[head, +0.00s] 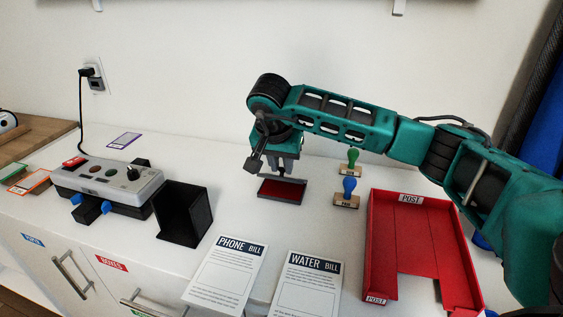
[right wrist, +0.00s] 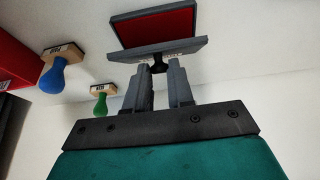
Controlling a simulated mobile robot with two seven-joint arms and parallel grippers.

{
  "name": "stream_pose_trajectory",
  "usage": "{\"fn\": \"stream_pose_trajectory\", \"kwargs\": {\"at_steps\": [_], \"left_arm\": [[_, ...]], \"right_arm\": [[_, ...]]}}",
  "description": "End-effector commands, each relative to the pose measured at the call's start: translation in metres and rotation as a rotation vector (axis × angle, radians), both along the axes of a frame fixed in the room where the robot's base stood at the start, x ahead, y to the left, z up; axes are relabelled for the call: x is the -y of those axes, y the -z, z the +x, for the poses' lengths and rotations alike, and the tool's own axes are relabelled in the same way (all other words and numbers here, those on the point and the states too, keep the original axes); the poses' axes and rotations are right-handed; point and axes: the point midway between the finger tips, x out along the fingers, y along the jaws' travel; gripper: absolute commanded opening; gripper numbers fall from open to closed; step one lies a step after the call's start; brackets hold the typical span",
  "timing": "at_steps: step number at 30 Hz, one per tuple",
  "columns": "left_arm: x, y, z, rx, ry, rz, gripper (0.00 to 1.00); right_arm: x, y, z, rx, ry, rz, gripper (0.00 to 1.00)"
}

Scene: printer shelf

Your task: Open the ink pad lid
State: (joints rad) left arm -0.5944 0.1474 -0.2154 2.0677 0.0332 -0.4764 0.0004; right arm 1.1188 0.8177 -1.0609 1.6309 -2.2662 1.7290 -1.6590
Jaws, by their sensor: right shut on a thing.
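The ink pad (head: 281,191) lies on the white counter with its red surface showing. In the right wrist view the red pad (right wrist: 165,30) sits in a grey frame. Its grey lid (right wrist: 160,48) is tilted up at the pad's edge on my gripper's side, off the red surface. My right gripper (head: 283,172) is above the pad's back edge. In the right wrist view its fingers (right wrist: 160,72) are shut on the lid's small dark knob. Whether the lid still touches the base is hard to tell. My left gripper is not in view.
A blue-handled stamp (head: 347,192) and a green-handled stamp (head: 350,164) stand right of the pad. A red tray (head: 413,235) is further right. A black box (head: 183,213) and a grey switch panel (head: 110,185) are left. Phone bill (head: 227,272) and water bill (head: 308,282) lie in front.

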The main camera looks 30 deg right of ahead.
Motion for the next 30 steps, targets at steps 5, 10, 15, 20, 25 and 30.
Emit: {"fn": "stream_pose_trajectory", "kwargs": {"at_steps": [5, 10, 15, 20, 25, 30], "left_arm": [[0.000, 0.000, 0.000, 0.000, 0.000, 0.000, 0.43], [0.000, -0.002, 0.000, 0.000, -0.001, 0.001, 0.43], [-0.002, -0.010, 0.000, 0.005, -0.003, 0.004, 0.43], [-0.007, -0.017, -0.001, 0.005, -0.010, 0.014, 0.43], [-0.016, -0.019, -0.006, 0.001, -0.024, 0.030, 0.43], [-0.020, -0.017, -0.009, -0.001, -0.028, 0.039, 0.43]], "right_arm": [[0.000, 0.000, 0.000, 0.000, 0.000, 0.000, 0.00], [0.001, -0.002, 0.001, -0.006, 0.001, 0.008, 0.00], [0.004, -0.007, 0.003, -0.040, 0.003, 0.046, 0.00], [0.010, -0.012, 0.009, -0.103, 0.005, 0.117, 0.00], [0.017, -0.015, 0.016, -0.183, 0.005, 0.210, 0.00], [0.024, -0.014, 0.022, -0.255, 0.004, 0.290, 0.00]]}}
